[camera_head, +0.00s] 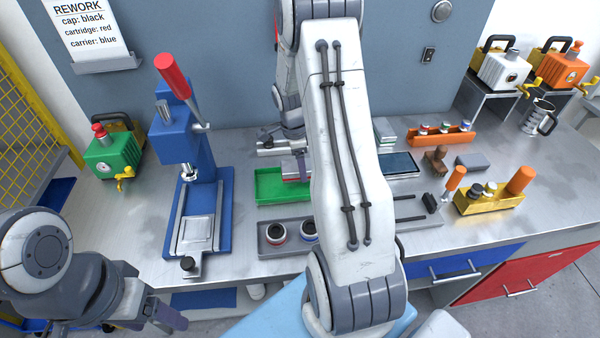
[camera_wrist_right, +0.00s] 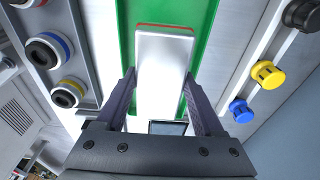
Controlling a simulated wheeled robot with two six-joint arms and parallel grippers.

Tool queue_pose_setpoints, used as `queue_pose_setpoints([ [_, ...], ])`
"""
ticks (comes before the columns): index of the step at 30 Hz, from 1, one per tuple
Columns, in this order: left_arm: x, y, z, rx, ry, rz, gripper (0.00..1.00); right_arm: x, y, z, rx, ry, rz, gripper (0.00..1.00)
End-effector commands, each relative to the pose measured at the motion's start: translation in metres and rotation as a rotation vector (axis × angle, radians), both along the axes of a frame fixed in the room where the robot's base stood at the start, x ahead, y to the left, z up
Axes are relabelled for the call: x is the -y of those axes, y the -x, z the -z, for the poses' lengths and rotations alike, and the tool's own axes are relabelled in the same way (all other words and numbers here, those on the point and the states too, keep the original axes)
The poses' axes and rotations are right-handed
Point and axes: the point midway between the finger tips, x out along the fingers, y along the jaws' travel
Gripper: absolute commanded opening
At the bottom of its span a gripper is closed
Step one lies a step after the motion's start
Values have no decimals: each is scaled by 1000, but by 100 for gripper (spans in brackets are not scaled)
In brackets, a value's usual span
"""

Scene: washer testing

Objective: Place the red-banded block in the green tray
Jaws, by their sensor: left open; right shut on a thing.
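The green tray (camera_head: 265,188) lies on the bench right of the blue press, its right part hidden behind my right arm. The block with a red band, pale grey (camera_wrist_right: 163,70), is between the fingers of my right gripper (camera_wrist_right: 160,100), which is shut on it. The red band shows along its far end in the right wrist view. Green tray (camera_wrist_right: 203,40) shows on both sides of the block. In the head view, the block (camera_head: 289,168) is over the tray; I cannot tell whether it touches the floor. My left gripper (camera_head: 168,318) is open and empty at bottom left.
The blue press (camera_head: 205,205) with a red handle stands left of the tray. A grey tray with ringed black cups (camera_head: 277,232) lies in front. A tablet (camera_head: 402,164), an orange rack (camera_head: 440,136) and a yellow holder (camera_head: 490,204) are to the right.

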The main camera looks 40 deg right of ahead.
Motion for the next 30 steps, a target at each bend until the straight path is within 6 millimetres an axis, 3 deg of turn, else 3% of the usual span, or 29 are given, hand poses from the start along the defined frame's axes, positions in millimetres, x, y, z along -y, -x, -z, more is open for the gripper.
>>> queue_pose_setpoints([
  [4, 0, 0, -3, 0, 0, 0, 70, -2, -4, 7, -1, 0, 0, 0],
  [12, 0, 0, -11, 0, 0, 0, 70, -2, -3, 40, -1, -1, 0, 0],
  [24, 0, 0, -6, 0, 0, 0, 70, -2, -4, 46, 2, 1, 0, 0],
  [25, 0, 0, -6, 0, 0, 0, 70, -2, -3, 47, 0, 0, 0, 73],
  [27, 0, 0, -7, 0, 0, 0, 70, -2, -3, 45, 0, 0, 0, 100],
  [30, 0, 0, -7, 0, 0, 0, 70, -2, -3, 46, 0, 0, 0, 100],
])
